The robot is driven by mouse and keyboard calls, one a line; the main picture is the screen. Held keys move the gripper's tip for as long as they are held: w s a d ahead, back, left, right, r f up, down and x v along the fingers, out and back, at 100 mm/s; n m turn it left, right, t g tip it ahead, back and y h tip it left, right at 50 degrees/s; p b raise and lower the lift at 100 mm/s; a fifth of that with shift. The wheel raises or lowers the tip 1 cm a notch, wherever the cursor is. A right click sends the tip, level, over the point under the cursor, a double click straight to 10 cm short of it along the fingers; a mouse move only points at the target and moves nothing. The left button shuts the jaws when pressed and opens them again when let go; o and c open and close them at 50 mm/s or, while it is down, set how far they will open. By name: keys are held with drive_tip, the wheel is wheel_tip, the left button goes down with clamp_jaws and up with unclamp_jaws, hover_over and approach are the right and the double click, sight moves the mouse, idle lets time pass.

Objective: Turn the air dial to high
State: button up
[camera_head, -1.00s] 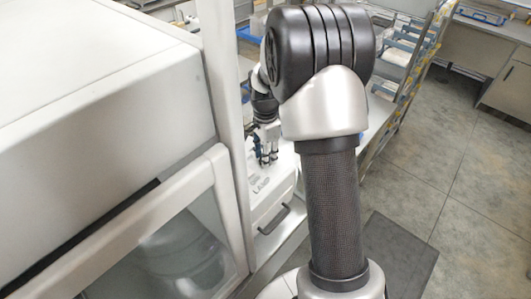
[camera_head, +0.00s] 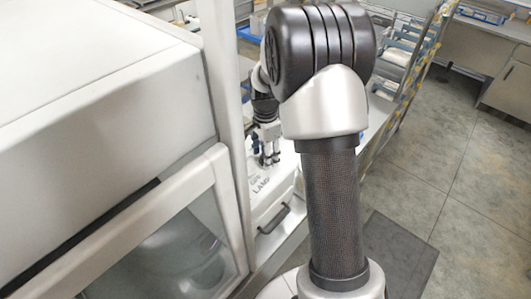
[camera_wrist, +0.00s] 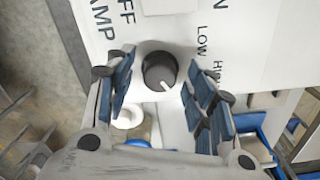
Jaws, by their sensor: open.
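The air dial is a small round dark knob (camera_wrist: 159,71) with a white pointer line toward the lower right of the wrist view. It sits on a white panel (camera_wrist: 120,20) with the printed words LAMP, OFF, LOW and a partly covered word starting with HI. My gripper (camera_wrist: 160,82) is open, with one blue-padded finger on each side of the knob. Gaps show between the pads and the knob, and I cannot tell their height over the panel. In the head view my gripper (camera_head: 268,160) is over the white panel; the knob cannot be made out there.
A white cabinet (camera_head: 90,90) with a glazed front stands close on the left, its post (camera_head: 225,120) beside my arm. A dark handle (camera_head: 274,219) is on the front below the panel. A shelving rack (camera_head: 405,75) is behind right.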

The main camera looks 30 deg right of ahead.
wheel_tip(320, 180, up, 12)
idle(0.5)
idle(0.4)
